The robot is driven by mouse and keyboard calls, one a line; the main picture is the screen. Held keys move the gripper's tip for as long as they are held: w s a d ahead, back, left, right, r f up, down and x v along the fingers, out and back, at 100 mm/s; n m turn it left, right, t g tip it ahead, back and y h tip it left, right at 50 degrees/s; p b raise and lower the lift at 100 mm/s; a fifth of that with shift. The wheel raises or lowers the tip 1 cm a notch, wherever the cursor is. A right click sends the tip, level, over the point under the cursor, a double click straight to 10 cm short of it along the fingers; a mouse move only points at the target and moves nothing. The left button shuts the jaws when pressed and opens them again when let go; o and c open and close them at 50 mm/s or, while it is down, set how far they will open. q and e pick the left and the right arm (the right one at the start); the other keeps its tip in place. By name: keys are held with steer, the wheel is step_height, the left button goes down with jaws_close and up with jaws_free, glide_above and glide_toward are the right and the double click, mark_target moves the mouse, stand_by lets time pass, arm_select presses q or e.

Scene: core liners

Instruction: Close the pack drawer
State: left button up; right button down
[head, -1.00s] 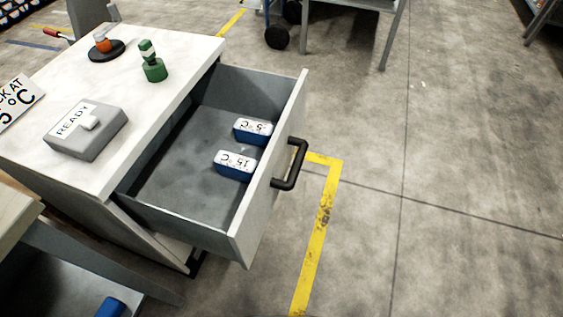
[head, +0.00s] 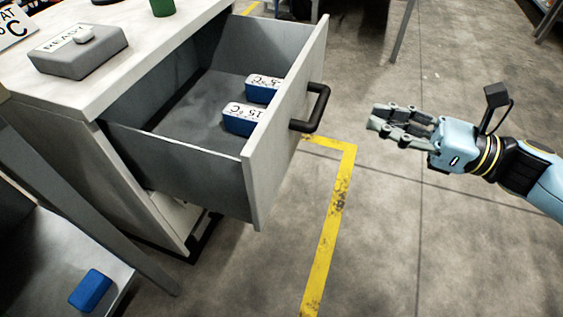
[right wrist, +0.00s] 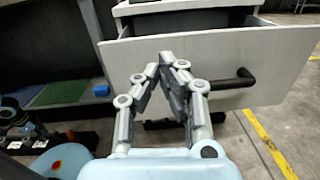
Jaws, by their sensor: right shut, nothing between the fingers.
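The pack drawer (head: 185,170) is pulled out of the white-topped cabinet (head: 150,48). Its pale front (head: 285,125) carries a black handle (head: 320,107). Two blue packs with white "15 °C" labels, a nearer one (head: 240,118) and a farther one (head: 262,88), lie inside near the front. My right gripper (head: 376,116) is shut and empty, to the right of the handle and apart from it. In the right wrist view its fingertips (right wrist: 171,60) point at the drawer front (right wrist: 215,65), with the handle (right wrist: 235,80) to their right.
A grey box (head: 78,55) labelled READY stands on the cabinet top, with the base of a green object (head: 162,7) behind it. Another blue pack (head: 90,290) lies on a lower shelf at left. Yellow tape (head: 335,215) marks the open floor.

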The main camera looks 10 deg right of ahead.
step_height(320, 180, down, 3)
steer(key=n+g+b, duration=0.1)
steer(key=b, duration=0.1)
glide_toward(281, 112)
steer(key=b+x, duration=0.1)
steer(key=x, duration=0.5)
steer(key=shift+r, duration=0.1)
steer(key=shift+w+a, duration=0.15)
steer(key=shift+a, duration=0.15)
steer(key=shift+w+a, duration=0.2)
steer(key=shift+a, duration=0.1)
arm_select(q)
steer(key=f, duration=0.1)
steer(key=s+f, duration=0.1)
steer(key=f, duration=0.2)
steer(key=shift+s+a+f, duration=0.1)
steer(key=shift+s+a, duration=0.05)
steer(key=shift+a, duration=0.15)
steer(key=shift+s, duration=0.15)
